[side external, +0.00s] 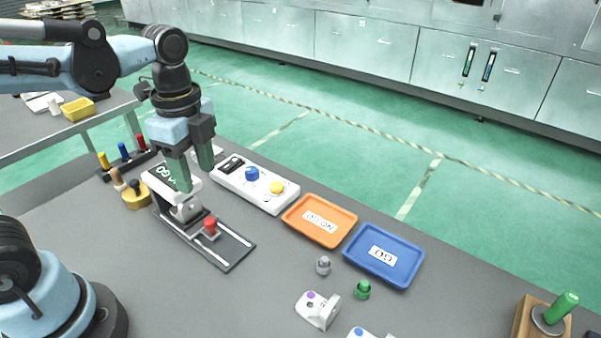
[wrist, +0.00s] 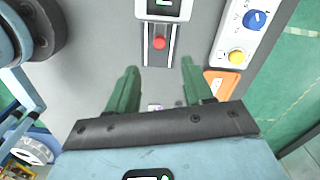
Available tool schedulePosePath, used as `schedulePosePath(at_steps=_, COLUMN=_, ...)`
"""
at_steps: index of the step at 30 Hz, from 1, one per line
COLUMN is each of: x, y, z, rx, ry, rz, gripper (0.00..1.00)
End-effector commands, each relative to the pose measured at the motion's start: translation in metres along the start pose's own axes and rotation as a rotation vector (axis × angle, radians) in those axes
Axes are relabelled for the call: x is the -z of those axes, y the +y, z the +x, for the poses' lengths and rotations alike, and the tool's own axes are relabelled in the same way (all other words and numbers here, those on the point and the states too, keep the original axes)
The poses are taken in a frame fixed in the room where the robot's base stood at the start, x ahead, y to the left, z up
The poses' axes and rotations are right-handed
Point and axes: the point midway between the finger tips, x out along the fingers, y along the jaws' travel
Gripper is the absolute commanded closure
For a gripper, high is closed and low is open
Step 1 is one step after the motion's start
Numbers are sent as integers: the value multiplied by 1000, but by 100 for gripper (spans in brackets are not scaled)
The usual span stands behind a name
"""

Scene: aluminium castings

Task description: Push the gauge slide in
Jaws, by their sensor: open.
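The gauge slide is a dark rail (side external: 228,250) on the table with a red knob (side external: 211,225) standing on its carriage. A gauge block with a display (side external: 163,174) stands at the rail's far left end, partly hidden behind my fingers. My gripper (side external: 195,178) is open and empty, pointing down over the gauge end, above the table. In the wrist view the red knob (wrist: 159,43) shows beyond the gap between my two green fingertips (wrist: 158,67), apart from them. The rail (wrist: 158,57) runs from the display end toward my gripper.
A white control box (side external: 254,184) with blue and yellow knobs stands beside the gauge. An orange tray (side external: 319,239) and a blue tray (side external: 405,277) lie to the right. The table around the rail's near end is clear.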

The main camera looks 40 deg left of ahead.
Motion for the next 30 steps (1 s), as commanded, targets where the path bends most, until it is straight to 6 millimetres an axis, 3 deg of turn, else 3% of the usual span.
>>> schedulePosePath(at_steps=6, x=0, y=0, z=-14, rx=0, ry=0, rz=0, gripper=49)
schedulePosePath(at_steps=20, x=-1, y=0, z=-14, rx=16, ry=5, rz=-35, gripper=49)
schedulePosePath(at_steps=23, x=-2, y=0, z=-10, rx=67, ry=27, rz=-151, gripper=49)
schedulePosePath(at_steps=30, x=-6, y=-7, z=4, rx=273, ry=200, rz=-684, gripper=49)
